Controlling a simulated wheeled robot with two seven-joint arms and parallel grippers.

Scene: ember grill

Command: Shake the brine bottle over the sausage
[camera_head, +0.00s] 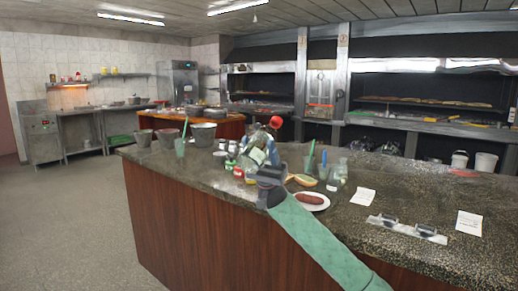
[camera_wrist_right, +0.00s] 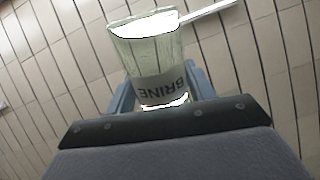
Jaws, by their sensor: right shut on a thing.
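The brine bottle (camera_wrist_right: 150,58) is a pale, see-through green vessel with a white band reading BRINE. The lettering looks upside down in the right wrist view, and a pale stick shows beside its wide end. My right gripper (camera_wrist_right: 160,92) is shut on it, with a blue finger on each side. In the head view the bottle (camera_head: 254,157) is held tilted above the counter, behind and left of the plate. The sausage (camera_head: 310,197) is brown and lies on a white plate (camera_head: 324,206), just right of my right wrist. My left gripper is not in view.
Metal pots (camera_head: 203,134) and small jars (camera_head: 232,150) stand left of the bottle on the dark stone counter (camera_head: 400,195). Bread (camera_head: 304,180) and glasses with green sticks stand behind the plate. Paper cards (camera_head: 364,195) and a metal tray (camera_head: 407,229) lie to the right.

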